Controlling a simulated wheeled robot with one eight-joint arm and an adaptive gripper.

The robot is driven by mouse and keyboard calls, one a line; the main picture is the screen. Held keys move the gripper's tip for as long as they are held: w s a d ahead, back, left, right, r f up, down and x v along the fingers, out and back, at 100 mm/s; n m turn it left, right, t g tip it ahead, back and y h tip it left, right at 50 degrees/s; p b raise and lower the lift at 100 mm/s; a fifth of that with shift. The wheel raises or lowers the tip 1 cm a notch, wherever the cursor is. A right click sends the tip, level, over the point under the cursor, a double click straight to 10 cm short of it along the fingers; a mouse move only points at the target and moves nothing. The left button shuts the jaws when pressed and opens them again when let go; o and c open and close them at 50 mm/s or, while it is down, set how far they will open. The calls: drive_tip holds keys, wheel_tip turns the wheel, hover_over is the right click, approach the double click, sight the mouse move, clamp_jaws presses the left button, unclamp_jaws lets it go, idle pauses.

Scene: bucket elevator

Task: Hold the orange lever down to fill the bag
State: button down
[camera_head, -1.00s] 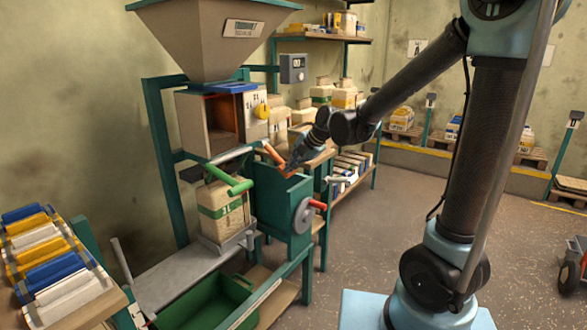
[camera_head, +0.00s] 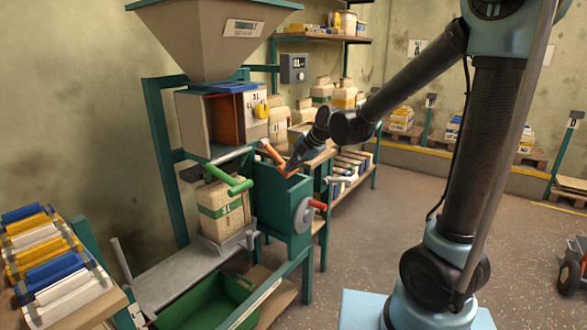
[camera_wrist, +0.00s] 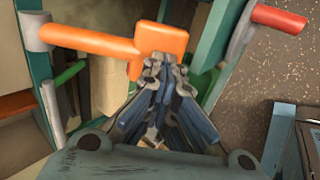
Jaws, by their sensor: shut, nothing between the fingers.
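The orange lever (camera_head: 273,154) sticks out from the front of the filling machine and slopes down to the right. It also shows close up in the wrist view (camera_wrist: 95,42). My gripper (camera_head: 290,168) is shut and empty, with its fingertips at the lever's outer end; in the wrist view the tips (camera_wrist: 163,62) overlap the orange end block, and I cannot tell how firmly they touch. The bag (camera_head: 222,208), tan with a green band, stands upright under the spout on a small grey platform. The green lever (camera_head: 235,182) crosses in front of the bag's top.
The hopper (camera_head: 210,38) is above the machine. A red-handled crank wheel (camera_head: 306,212) is on the green housing right of the bag. A green bin (camera_head: 205,302) sits below. Folded bags (camera_head: 50,262) lie at left. Shelves stand behind; the floor at right is mostly open.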

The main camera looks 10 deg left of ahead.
drive_tip(key=shift+r, duration=0.1)
drive_tip(key=v, duration=1.3)
drive_tip(key=shift+r, duration=0.4)
drive_tip(key=s+d+f+m+h, duration=0.2)
drive_tip(key=s+d+f+m, duration=0.15)
drive_tip(key=d+m, duration=0.5)
drive_tip(key=s+d+f+m+h, duration=0.1)
drive_tip(key=s+d+f+m, duration=0.4)
drive_tip(key=d, duration=0.6)
drive_tip(key=s+d+f+m+h, duration=0.2)
drive_tip(key=s+d+f+m, duration=0.3)
drive_tip(key=d+m, duration=0.2)
drive_tip(key=s+d+f+m+h, duration=0.2)
drive_tip(key=s+d+f+m, duration=0.3)
drive_tip(key=d+m, duration=0.3)
drive_tip(key=s+m, duration=0.1)
drive_tip(key=m, duration=0.1)
drive_tip(key=shift+d+f+m+g, duration=0.15)
drive_tip(key=shift+f+m+g, duration=0.1)
drive_tip(key=shift+m+g, duration=0.1)
